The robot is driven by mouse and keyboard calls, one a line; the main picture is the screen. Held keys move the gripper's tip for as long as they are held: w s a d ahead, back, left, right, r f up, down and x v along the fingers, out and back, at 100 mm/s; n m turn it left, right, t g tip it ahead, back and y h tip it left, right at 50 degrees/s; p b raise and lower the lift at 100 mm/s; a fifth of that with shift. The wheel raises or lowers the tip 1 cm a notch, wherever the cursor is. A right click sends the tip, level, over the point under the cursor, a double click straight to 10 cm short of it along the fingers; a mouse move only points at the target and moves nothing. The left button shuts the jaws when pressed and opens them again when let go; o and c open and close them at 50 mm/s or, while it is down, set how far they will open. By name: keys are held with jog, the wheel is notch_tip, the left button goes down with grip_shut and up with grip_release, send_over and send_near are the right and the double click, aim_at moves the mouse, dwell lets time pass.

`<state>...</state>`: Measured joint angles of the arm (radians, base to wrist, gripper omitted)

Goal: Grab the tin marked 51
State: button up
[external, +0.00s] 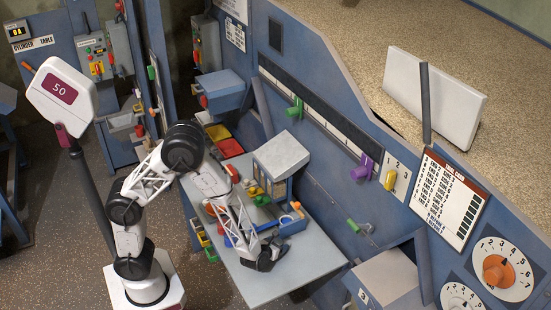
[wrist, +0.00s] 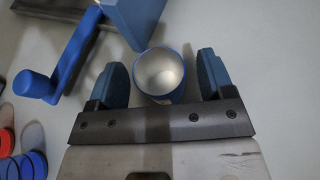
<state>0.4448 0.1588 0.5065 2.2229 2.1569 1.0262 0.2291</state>
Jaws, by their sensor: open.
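A round tin (wrist: 160,72) with a blue outside and a pale, empty-looking inside stands between the fingers of my gripper in the wrist view. No number can be read on it, so I cannot tell whether it is the tin marked 51. My gripper (wrist: 161,76) is open, with one blue-grey finger on each side of the tin and a gap on both sides. In the external view my gripper (external: 270,256) is low over the grey table (external: 295,270), and the tin there is hidden or too small to make out.
A blue crank handle (wrist: 60,65) is left of the tin, and a blue block (wrist: 135,20) is just beyond it. Red and blue round pieces (wrist: 22,165) are at lower left. A blue tray (external: 293,226) sits beside my gripper. The table's front is clear.

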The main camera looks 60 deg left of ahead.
jog(key=shift+x, duration=1.05)
jog(key=c, duration=1)
jog(key=shift+r, duration=0.2)
jog(key=shift+r, duration=1.6)
jog(key=s+a, duration=0.1)
jog(key=s, duration=0.4)
jog(key=s+a+r, duration=0.1)
jog(key=s, duration=0.4)
jog(key=s+a, duration=0.1)
jog(key=s, duration=0.4)
jog(key=shift+s+a+r, duration=0.2)
jog(key=shift+s+r, duration=0.05)
jog(key=shift+s, duration=0.1)
